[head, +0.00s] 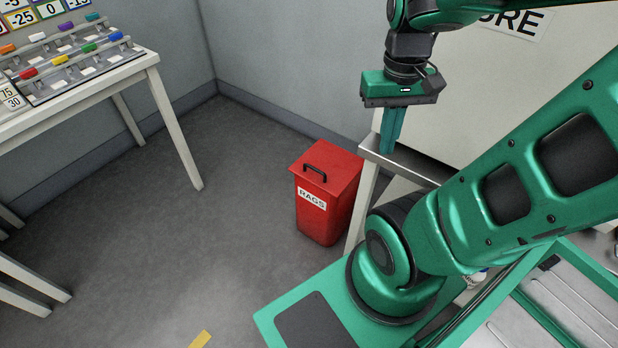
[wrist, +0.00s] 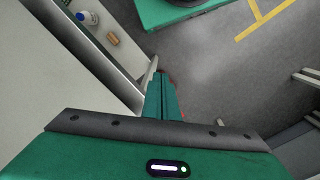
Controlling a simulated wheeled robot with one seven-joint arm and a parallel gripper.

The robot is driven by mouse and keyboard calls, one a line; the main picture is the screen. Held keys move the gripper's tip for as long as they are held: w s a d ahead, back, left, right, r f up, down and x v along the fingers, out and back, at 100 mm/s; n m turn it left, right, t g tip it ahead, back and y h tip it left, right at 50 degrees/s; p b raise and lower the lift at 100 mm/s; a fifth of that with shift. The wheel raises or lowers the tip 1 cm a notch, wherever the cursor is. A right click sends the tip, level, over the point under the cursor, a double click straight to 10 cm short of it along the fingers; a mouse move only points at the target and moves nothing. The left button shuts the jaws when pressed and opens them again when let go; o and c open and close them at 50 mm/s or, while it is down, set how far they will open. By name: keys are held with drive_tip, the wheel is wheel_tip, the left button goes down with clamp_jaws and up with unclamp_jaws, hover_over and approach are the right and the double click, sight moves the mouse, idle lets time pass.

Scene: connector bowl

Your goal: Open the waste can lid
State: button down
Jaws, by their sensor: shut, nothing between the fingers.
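The red waste can (head: 318,221) labelled RAGS stands on the floor in the middle of the head view. Its red lid (head: 341,171) is down, with a black handle (head: 315,172) on top. My gripper (head: 389,150) is shut and empty, pointing down. In the head view it appears up and to the right of the can, apart from it. In the wrist view my gripper's fingers (wrist: 160,115) are together, and they hide nearly all of the can. Only a thin red edge shows beside them.
A bench edge (head: 398,165) stands just right of the can. A white table (head: 150,60) with coloured connectors is at the left. Grey floor (head: 190,240) is clear left of the can. In the wrist view a bottle (wrist: 86,17) sits on a shelf.

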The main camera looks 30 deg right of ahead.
drive_tip(key=w+d+f+n+g+h, duration=0.15)
drive_tip(key=w+f+n+h, duration=0.65)
drive_tip(key=w+f, duration=1.1)
drive_tip(key=w+a+f+n+t+h, duration=0.1)
drive_tip(key=w+a+f+n+h, duration=0.2)
drive_tip(key=w+f+n, duration=0.65)
drive_tip(key=n+t+h, duration=0.2)
drive_tip(key=n+t, duration=0.4)
drive_tip(key=n, duration=0.4)
approach(308, 176)
drive_tip(key=d, duration=0.5)
drive_tip(key=w+d, duration=0.1)
drive_tip(key=d, duration=0.1)
drive_tip(key=shift+d, duration=0.15)
